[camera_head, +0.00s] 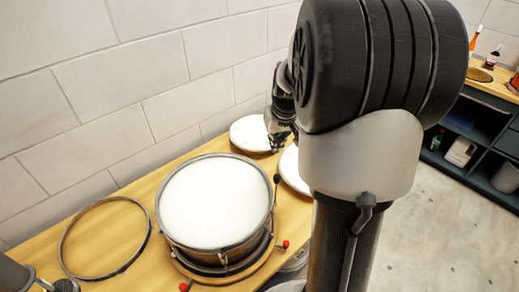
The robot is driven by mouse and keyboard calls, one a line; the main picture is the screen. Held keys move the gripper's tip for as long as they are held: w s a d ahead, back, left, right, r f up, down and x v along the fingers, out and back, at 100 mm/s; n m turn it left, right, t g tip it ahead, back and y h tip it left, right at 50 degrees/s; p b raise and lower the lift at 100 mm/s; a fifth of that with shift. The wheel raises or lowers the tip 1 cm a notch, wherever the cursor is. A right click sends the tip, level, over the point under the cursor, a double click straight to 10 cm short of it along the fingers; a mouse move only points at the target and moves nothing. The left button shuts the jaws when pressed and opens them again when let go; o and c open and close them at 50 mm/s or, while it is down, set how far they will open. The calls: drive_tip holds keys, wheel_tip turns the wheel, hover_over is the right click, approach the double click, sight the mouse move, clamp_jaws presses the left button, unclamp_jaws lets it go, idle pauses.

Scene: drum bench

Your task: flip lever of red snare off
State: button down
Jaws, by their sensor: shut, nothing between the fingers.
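A snare drum (216,205) with a white head and a brown wooden shell stands on the bench; no red shell shows. A small black knob (277,179) on a thin stem rises at the drum's right rim; I cannot tell whether it is the lever. Small red-tipped parts show low at the drum's base, one at the right (285,244) and one at the front (184,287). My gripper (277,140) is shut and empty, behind and right of the drum, beyond its rim. My arm hides part of it.
A bare hoop (66,262) lies on the wooden bench (164,180) left of the drum. A white disc (250,133) lies behind the drum, and another (291,168) at its right is partly hidden by my arm. A tiled wall (130,75) closes the back.

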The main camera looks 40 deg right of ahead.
drive_tip(key=shift+a, duration=0.15)
wheel_tip(320, 180, down, 9)
drive_tip(key=b, duration=0.3)
drive_tip(key=shift+s+f, duration=0.2)
drive_tip(key=shift+s, duration=0.1)
drive_tip(key=shift+a, duration=0.1)
drive_tip(key=shift+b, duration=0.4)
